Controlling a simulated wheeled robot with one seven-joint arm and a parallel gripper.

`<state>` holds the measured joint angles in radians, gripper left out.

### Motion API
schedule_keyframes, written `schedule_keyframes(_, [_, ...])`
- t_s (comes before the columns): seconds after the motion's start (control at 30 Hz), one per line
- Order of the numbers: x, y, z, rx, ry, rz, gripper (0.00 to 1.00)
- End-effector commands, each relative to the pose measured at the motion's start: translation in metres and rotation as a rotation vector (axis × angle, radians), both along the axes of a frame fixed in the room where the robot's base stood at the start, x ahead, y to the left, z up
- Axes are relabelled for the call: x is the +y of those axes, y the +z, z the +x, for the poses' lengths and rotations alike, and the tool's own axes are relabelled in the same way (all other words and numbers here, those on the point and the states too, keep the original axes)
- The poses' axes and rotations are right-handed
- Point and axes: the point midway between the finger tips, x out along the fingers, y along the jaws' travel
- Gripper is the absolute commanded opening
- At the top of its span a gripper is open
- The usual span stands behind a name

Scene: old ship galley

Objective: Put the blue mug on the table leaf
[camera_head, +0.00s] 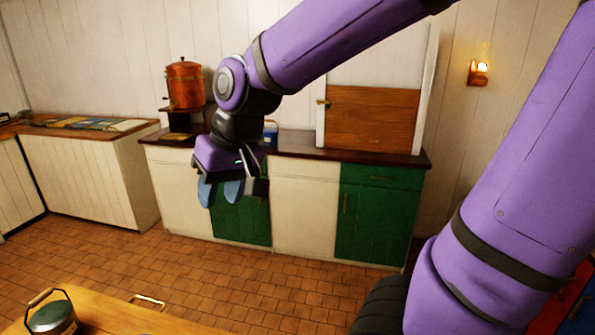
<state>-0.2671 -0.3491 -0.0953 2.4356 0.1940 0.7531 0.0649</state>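My gripper (220,193) hangs pointing down in front of the cabinets, at the left of centre. Its two blue-faced fingers stand apart with nothing clearly seen between them. A small blue vessel with a pale upper part (270,133) stands on the dark counter behind my wrist and is partly hidden by it. I cannot tell whether it is the blue mug. A light wooden tabletop (115,318) shows at the bottom left, with a metal handle (148,300) at its far edge. I cannot tell whether this is the table leaf.
A lidded green pot (52,316) stands on the tabletop. A copper urn (184,84) stands at the back counter's left. A wooden panel (372,117) stands above the counter (300,146). Green doors (375,222) are below. The tiled floor (120,255) between is clear.

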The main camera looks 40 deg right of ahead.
Motion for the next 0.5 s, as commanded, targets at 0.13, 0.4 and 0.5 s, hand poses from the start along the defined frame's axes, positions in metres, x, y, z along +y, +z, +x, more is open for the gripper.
schedule_keyframes(0.13, [-0.030,0.024,-0.035,-0.074,-0.007,-0.053,0.39])
schedule_keyframes(0.4, [-0.065,0.045,-0.089,-0.166,-0.028,-0.171,0.39])
schedule_keyframes(0.5, [-0.070,0.047,-0.100,-0.180,-0.035,-0.198,0.39])
